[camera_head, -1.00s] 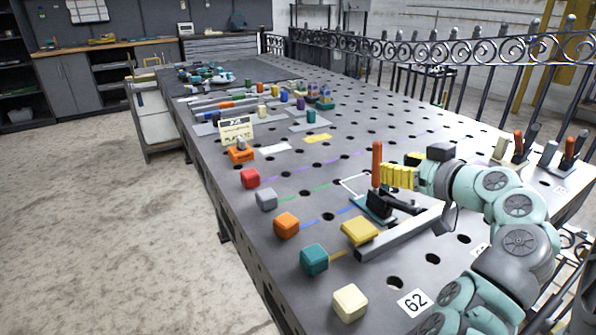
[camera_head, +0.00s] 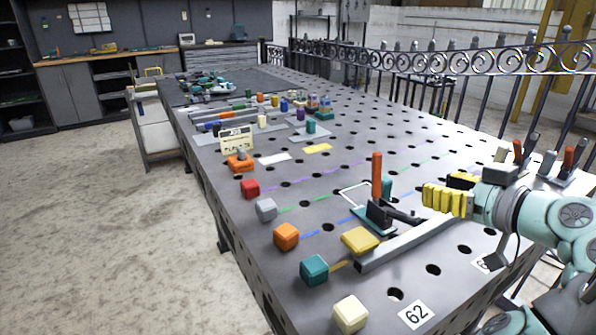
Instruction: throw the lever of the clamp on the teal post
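A clamp with a red-orange lever (camera_head: 376,176) stands right of the table's middle. The lever is upright. The clamp's dark body (camera_head: 378,214) sits on a teal base (camera_head: 366,221), and a small teal piece (camera_head: 387,188) shows just behind the lever. A teal block (camera_head: 314,270) sits near the left edge; a yellow-orange line runs from it towards a yellow block (camera_head: 360,240). I cannot tell which teal part is the post. My gripper (camera_head: 437,188), with yellow ribbed fingers, is right of the lever, apart from it. The fingers look spread and hold nothing.
A grey bar (camera_head: 405,245) lies in front of the clamp. Orange (camera_head: 286,236), grey (camera_head: 266,209), red (camera_head: 250,189) and cream (camera_head: 350,314) blocks line the left edge. More upright handles (camera_head: 568,158) stand at the right edge, by an iron fence (camera_head: 430,62).

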